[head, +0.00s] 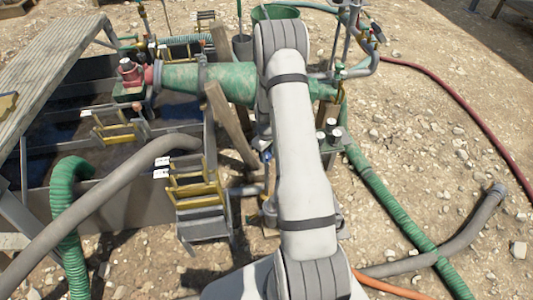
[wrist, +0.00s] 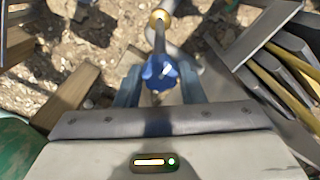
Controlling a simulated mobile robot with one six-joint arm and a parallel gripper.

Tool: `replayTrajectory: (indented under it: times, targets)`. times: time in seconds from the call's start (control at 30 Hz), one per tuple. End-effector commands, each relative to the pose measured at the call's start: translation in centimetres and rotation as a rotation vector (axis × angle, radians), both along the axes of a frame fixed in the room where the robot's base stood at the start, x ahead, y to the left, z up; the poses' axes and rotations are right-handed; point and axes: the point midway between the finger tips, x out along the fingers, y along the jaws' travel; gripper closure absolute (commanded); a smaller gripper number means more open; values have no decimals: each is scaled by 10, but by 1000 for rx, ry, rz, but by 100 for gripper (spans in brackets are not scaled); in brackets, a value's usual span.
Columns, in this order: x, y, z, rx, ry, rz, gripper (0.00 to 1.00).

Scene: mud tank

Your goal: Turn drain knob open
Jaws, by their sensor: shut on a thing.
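The drain knob (wrist: 160,73) is a blue, lobed handle on a metal pipe, seen in the middle of the wrist view. A brass-coloured fitting (wrist: 161,15) shows at the pipe's far end. My gripper (wrist: 160,82) has one finger on each side of the knob and is shut on it. The finger contact itself is hard to make out. In the head view my arm hides most of the gripper; a small bit of blue shows at the arm's left edge, too small to tell what it is.
The mud tank (head: 110,205) with dark liquid lies left of my arm. Yellow-edged metal steps (head: 195,190), a wooden post (head: 230,125) and a green pipe (head: 210,82) are close by. Green hoses (head: 390,210) and a grey hose (head: 450,245) cross the gravel at right.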

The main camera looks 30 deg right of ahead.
Motion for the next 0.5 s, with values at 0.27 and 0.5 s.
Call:
replayTrajectory:
  times: [0.27,0.5]
  targets:
    - [0,0,0,0,0,1,43]
    - [0,0,1,0,0,0,43]
